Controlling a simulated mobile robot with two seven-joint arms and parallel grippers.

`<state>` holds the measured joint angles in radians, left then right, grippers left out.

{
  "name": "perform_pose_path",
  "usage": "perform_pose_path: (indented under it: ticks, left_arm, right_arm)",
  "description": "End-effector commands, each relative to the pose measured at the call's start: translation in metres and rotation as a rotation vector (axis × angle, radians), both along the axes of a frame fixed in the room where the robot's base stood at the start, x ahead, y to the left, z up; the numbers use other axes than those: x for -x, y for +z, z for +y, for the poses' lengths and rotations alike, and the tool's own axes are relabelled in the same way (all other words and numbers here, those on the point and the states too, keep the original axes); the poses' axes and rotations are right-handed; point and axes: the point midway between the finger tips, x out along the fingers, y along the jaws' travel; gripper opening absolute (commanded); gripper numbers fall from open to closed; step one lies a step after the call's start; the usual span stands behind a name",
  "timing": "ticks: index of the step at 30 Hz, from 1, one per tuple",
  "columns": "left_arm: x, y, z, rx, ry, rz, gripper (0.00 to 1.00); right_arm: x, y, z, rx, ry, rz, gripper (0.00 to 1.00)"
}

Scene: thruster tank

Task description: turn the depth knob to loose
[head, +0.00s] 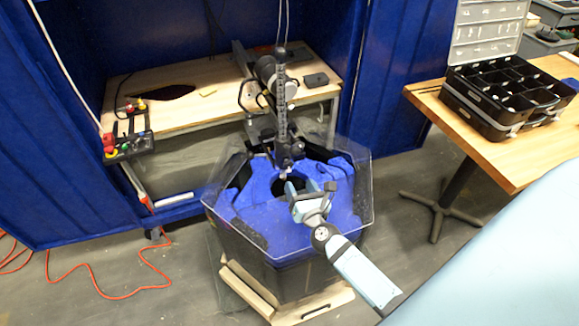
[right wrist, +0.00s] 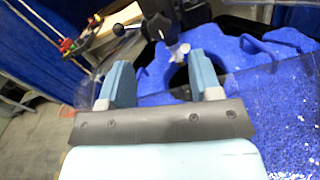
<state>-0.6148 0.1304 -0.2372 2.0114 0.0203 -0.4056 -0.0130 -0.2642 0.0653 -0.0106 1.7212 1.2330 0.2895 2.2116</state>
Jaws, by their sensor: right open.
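A black upright pole (head: 281,105) with a clamp assembly (head: 288,152) at its lower end stands over the hexagonal tank. In the right wrist view a small round black knob (right wrist: 118,30) on a short metal stem sticks out from the dark clamp (right wrist: 160,22). I cannot tell for sure that this is the depth knob, or how it is set. My right gripper (head: 311,189) is open and empty, just below and to the right of the clamp in the head view. Its two blue fingers (right wrist: 160,62) are apart, with nothing between them. My left gripper is not in view.
The tank has a clear lid rim (head: 222,222) and blue lining (head: 255,215). A wooden bench (head: 215,105) stands behind, with a control box (head: 130,145) at its left. A table (head: 480,145) with a black organizer (head: 490,115) is at right. An orange cable (head: 110,297) lies on the floor.

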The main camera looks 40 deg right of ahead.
Motion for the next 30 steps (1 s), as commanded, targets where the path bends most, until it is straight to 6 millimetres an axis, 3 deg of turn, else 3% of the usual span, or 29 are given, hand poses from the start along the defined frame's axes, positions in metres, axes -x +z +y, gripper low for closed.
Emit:
perform_pose_path:
  ticks: [3,10,15,24,26,30]
  left_arm:
    - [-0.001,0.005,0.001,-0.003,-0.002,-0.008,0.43]
    - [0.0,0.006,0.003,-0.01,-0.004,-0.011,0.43]
    - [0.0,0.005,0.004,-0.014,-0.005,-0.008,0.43]
    - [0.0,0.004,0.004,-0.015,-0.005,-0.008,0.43]
    - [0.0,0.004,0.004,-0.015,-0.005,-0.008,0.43]
    - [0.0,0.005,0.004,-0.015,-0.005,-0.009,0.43]
  right_arm:
    - [-0.027,0.003,-0.006,0.002,0.001,-0.001,0.58]
    - [-0.063,0.001,-0.015,0.002,0.001,0.0,0.58]
    - [-0.074,0.0,-0.018,0.003,0.001,0.001,0.58]
    - [-0.076,0.0,-0.019,0.002,0.001,0.001,0.58]
    - [-0.076,0.0,-0.019,0.002,0.001,0.001,0.47]
    - [-0.076,0.0,-0.019,0.002,0.001,0.001,0.15]
